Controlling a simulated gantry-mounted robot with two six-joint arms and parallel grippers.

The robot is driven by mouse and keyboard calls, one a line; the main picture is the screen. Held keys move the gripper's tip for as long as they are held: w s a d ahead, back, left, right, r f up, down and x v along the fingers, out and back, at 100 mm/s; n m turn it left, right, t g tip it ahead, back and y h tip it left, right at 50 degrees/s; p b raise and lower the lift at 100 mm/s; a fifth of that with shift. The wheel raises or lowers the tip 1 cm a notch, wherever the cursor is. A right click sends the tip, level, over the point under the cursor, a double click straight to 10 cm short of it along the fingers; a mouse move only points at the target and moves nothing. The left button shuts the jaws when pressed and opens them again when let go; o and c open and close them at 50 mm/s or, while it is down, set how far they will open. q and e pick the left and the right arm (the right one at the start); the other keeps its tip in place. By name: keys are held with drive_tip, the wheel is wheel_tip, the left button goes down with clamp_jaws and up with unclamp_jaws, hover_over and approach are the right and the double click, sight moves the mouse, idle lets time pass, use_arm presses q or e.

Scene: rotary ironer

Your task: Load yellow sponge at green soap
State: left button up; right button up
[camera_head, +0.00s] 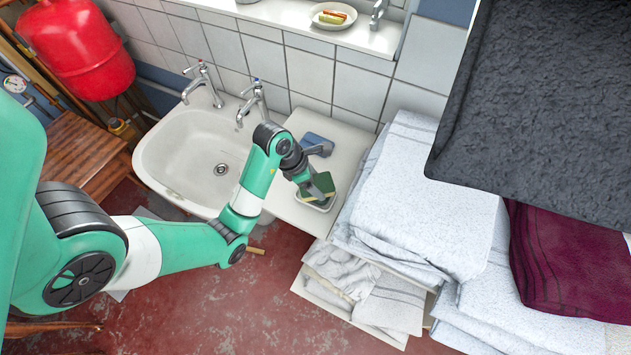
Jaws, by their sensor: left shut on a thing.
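A yellow sponge with a green face (324,182) is at the tip of my left gripper (313,188), which is shut on it. The sponge is tilted over a small white dish (318,206) on the white ledge right of the sink. The gripper partly hides it, and I cannot tell whether it touches the dish. I cannot make out a separate green soap there. My right gripper is not in view.
A white sink (185,150) with two taps stands left of the ledge (285,207). A blue item (316,139) lies behind the gripper. Stacked white linen (420,200) rises close on the right. A plate (333,16) holding colored bars sits on the windowsill.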

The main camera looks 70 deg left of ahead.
sight(315, 184)
use_arm(q)
drive_tip(key=shift+f+b, duration=0.55)
drive_tip(key=shift+f, duration=0.05)
idle(1.5)
wheel_tip(315, 184, up, 7)
drive_tip(key=p, duration=0.7)
drive_tip(key=shift+r, duration=0.15)
